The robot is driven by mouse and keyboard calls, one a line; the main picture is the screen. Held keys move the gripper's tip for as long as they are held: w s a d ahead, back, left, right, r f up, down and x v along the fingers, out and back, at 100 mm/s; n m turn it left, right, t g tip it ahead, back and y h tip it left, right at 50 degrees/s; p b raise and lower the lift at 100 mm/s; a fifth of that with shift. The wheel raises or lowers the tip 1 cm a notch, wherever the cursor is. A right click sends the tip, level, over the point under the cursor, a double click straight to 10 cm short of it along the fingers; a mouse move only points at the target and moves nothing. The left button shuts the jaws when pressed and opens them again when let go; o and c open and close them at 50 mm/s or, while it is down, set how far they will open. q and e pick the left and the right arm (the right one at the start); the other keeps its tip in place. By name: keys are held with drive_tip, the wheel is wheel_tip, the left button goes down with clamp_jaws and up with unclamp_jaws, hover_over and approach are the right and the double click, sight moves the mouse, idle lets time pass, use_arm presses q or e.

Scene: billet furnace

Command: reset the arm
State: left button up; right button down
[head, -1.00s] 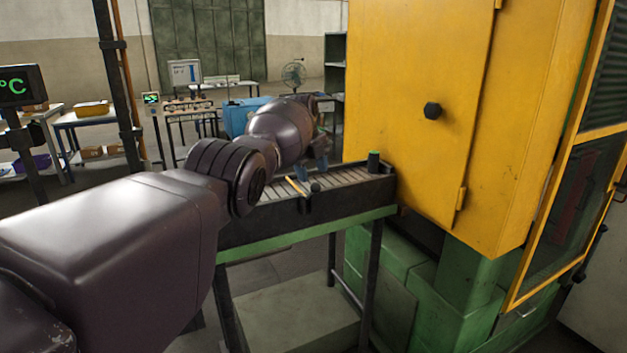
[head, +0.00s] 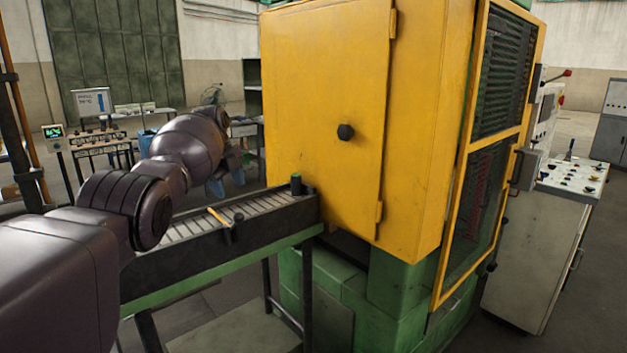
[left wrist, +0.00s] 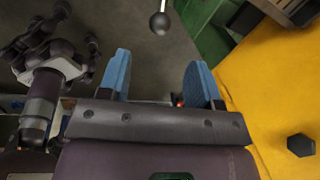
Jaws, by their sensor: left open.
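My left arm comes in from the left in the head view. Its gripper (head: 226,178) hangs above and behind the roller conveyor (head: 262,203), with its blue fingertips apart. The left wrist view shows the same gripper (left wrist: 158,82) open, with two blue finger pads and nothing between them. My right gripper is not clearly seen in either view.
The yellow furnace cabinet (head: 325,95) stands at the conveyor's right end. A dark green cylinder (head: 296,184) and a yellow-handled tool (head: 218,216) are on the conveyor. A control console (head: 570,174) stands at the right. Floor shows beneath the conveyor.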

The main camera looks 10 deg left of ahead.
use_arm(q)
drive_tip(key=w+d+r+n+t+y, duration=0.2)
drive_tip(key=w+r+n+t, duration=0.6)
drive_tip(key=r+n+t, duration=0.4)
drive_tip(key=s+d+f+n+t+h, duration=0.1)
drive_tip(key=s+d+f+n+t, duration=0.2)
drive_tip(key=s+f, duration=0.75)
drive_tip(key=s+d+f+n+t+h, duration=0.1)
drive_tip(key=s+d+f+n, duration=0.25)
drive_tip(key=s+f, duration=0.75)
drive_tip(key=s+a+f+n+g, duration=0.1)
drive_tip(key=s+f+n+g, duration=0.1)
drive_tip(key=s+f, duration=1.3)
drive_tip(key=s+a+f+n+g+y, duration=0.1)
drive_tip(key=s+f+g, duration=0.3)
drive_tip(key=s+f, duration=1.2)
drive_tip(key=s+n, duration=0.1)
drive_tip(key=s, duration=0.4)
drive_tip(key=shift+a, duration=0.35)
